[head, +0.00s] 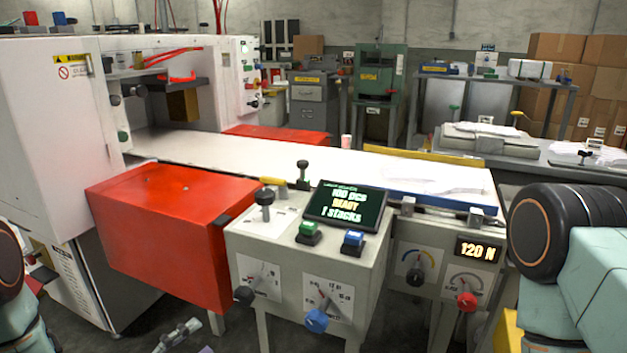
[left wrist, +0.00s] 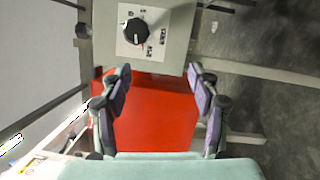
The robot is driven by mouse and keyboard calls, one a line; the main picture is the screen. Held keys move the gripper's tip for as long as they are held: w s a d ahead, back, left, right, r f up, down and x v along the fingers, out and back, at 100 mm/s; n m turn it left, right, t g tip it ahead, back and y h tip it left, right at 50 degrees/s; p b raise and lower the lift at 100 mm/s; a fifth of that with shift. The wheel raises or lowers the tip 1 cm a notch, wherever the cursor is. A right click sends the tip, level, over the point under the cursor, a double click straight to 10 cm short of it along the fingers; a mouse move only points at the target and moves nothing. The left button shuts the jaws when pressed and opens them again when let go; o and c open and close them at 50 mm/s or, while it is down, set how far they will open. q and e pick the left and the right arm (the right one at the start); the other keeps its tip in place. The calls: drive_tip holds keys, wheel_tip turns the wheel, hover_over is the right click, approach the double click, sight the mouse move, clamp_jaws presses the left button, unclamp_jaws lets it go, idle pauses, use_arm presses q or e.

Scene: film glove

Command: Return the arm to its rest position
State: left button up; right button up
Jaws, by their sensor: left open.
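My left gripper (head: 180,337) shows only in small part at the bottom edge of the head view, low in front of the red guard box (head: 165,228). In the left wrist view my left gripper (left wrist: 158,78) has its two fingers spread wide apart, with nothing between them. The red box (left wrist: 155,115) lies beyond the fingers there, and a black knob (left wrist: 136,32) on a white plate is further up. My right arm's links fill the right edge of the head view, but my right gripper is out of the picture.
Grey floor (left wrist: 250,50) is free at the right of the wrist view.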

use_arm(q)
drive_tip(key=s+f+m+g+y+p, duration=0.3)
drive_tip(key=s+f+m+g+y, duration=0.45)
drive_tip(key=s+f, duration=0.4)
drive_tip(key=s+r+m+g+y+p, duration=0.2)
drive_tip(key=s+r+g+p, duration=0.1)
drive_tip(key=s, duration=0.6)
drive_tip(key=s+d+r+m+g+y+p, duration=0.1)
drive_tip(key=s+r+m+g+p, duration=0.1)
drive_tip(key=s, duration=0.7)
wheel_tip(320, 180, up, 2)
drive_tip(key=shift+s+d+r+g+y+p, duration=0.15)
drive_tip(key=shift+s+d+g+y+p, duration=0.3)
drive_tip(key=shift+g, duration=0.7)
drive_tip(key=shift+w+a+m, duration=0.15)
drive_tip(key=shift+w+m, duration=0.05)
drive_tip(key=shift+m, duration=0.05)
